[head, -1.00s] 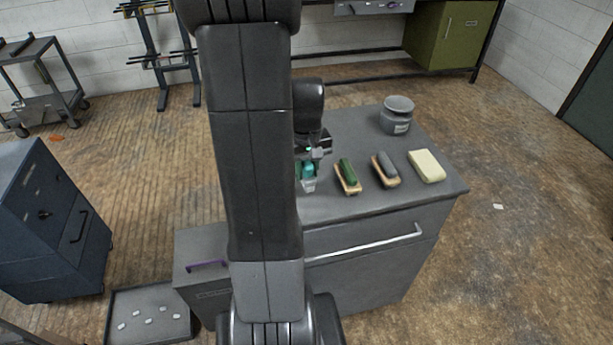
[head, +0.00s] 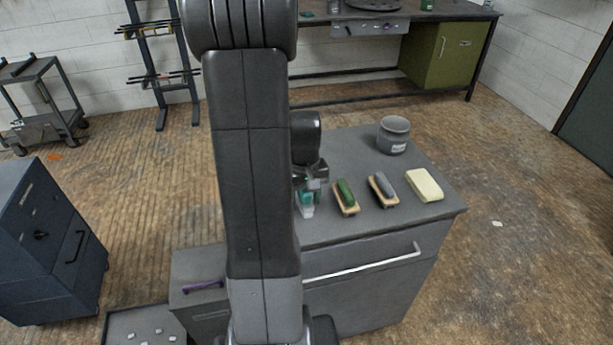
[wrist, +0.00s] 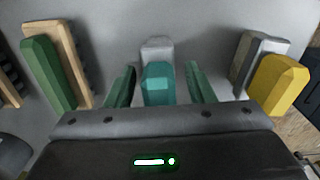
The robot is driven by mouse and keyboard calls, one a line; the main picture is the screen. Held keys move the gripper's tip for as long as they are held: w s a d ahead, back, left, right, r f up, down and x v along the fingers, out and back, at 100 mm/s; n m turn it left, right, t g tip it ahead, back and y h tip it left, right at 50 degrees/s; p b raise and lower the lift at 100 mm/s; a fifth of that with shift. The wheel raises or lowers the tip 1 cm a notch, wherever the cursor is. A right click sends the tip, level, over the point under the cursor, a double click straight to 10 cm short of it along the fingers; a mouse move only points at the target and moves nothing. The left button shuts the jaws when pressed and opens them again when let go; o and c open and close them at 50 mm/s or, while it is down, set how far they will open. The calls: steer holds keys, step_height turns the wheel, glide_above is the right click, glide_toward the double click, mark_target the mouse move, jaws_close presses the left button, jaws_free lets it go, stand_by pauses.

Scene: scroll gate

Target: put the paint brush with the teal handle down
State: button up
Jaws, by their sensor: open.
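The paint brush with the teal handle (wrist: 158,84) is between the two fingers of my gripper (wrist: 160,88) in the wrist view, with a gap on each side of it. Its pale grey end (wrist: 157,48) points away from my gripper. In the head view the teal brush (head: 304,198) is at the top of the grey cabinet (head: 365,232), near its front edge, just below my gripper (head: 309,187). My gripper is open around the handle. The arm hides part of the cabinet top to the left.
A green-handled brush (head: 345,193), a grey-handled brush (head: 382,187) and a cream block (head: 424,185) lie in a row to the right. A grey pot (head: 393,136) stands behind them. In the wrist view a yellow-handled brush (wrist: 280,86) is close on the other side.

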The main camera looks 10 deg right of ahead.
step_height(320, 180, up, 14)
steer(key=s, duration=0.1)
steer(key=shift+d+f, duration=0.15)
steer(key=shift+d, duration=0.25)
steer(key=shift+f, duration=0.1)
steer(key=f, duration=0.9)
steer(key=w+a+f, duration=0.1)
steer(key=f, duration=0.3)
steer(key=shift+f, duration=0.15)
steer(key=shift+w+d+r, duration=0.1)
steer(key=shift+w+r, duration=0.05)
steer(key=shift+r, duration=1.15)
steer(key=shift+f, duration=0.1)
